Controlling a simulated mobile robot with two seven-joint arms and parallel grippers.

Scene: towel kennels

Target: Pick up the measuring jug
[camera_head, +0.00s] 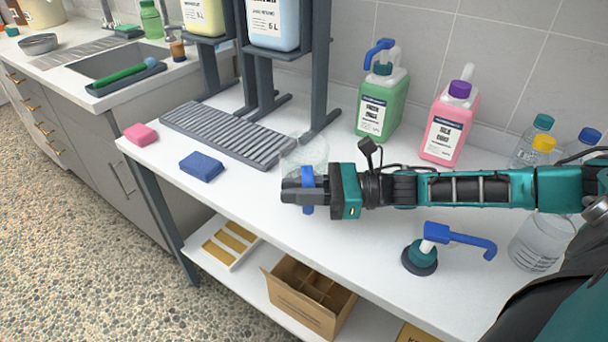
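The measuring jug (303,150) is clear with a faint greenish rim and stands on the white bench, in front of the grey drip rack's right end. A blue part (307,174), which looks like its handle, shows above and below the dark fingers of my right gripper (293,191). The gripper reaches in from the right and its fingers lie across that blue part. They hide much of the jug's near side. I cannot tell whether they are closed on it. My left gripper is not in view.
A green pump bottle (382,105) and a pink bottle (450,125) stand behind my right arm. A loose blue pump head (455,238) and a clear graduated vessel (540,245) are at the right. Blue (201,166) and pink (141,134) sponges lie left. The front middle bench is clear.

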